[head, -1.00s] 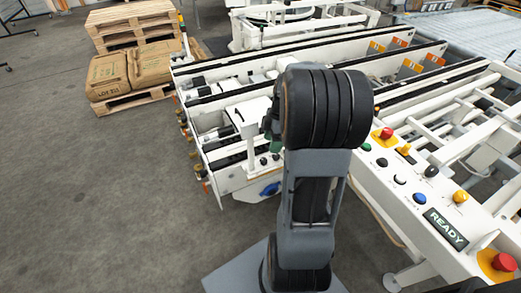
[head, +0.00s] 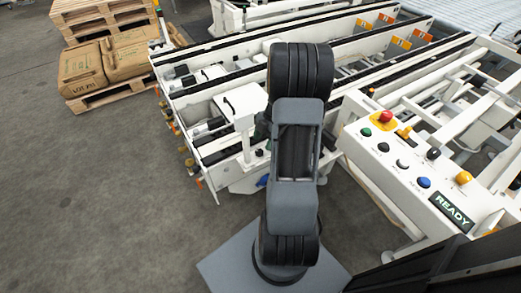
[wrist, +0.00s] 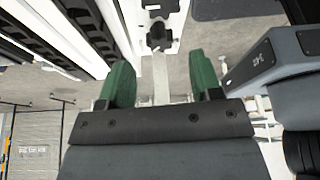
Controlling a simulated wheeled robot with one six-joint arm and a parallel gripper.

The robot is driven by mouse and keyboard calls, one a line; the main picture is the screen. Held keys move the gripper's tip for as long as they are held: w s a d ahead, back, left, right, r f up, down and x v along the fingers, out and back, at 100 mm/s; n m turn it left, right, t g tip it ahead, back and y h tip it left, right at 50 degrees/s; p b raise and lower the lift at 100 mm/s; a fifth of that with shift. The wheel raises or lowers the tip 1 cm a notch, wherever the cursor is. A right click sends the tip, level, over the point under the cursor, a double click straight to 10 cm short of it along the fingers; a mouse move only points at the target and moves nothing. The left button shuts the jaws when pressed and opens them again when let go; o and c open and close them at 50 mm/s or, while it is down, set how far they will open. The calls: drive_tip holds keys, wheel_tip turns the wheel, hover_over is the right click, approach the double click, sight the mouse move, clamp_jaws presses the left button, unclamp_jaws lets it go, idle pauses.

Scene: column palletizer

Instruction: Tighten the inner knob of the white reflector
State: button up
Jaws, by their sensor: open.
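My gripper (wrist: 161,80) shows in the wrist view as two green fingers on a dark grey palm, spread apart with nothing held between them. A white upright strip (wrist: 161,78) appears beyond and between the fingers. A dark knob-like part (wrist: 158,36) sits on white metal above that strip in the picture, apart from the fingertips. In the head view, a white box-shaped part on a post (head: 238,106) stands just left of my arm; I cannot tell whether it is the white reflector.
A white conveyor frame (head: 205,82) with black rails runs behind my arm. A control panel (head: 405,165) with coloured buttons and a READY display (head: 452,208) is at right. Pallets with brown sacks (head: 103,68) stand at upper left. The grey floor (head: 85,190) at left is clear.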

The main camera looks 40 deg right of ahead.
sight(260, 151)
drive_tip(key=shift+b+x, duration=0.35)
drive_tip(key=shift+x, duration=1.85)
drive_tip(key=c, duration=0.9)
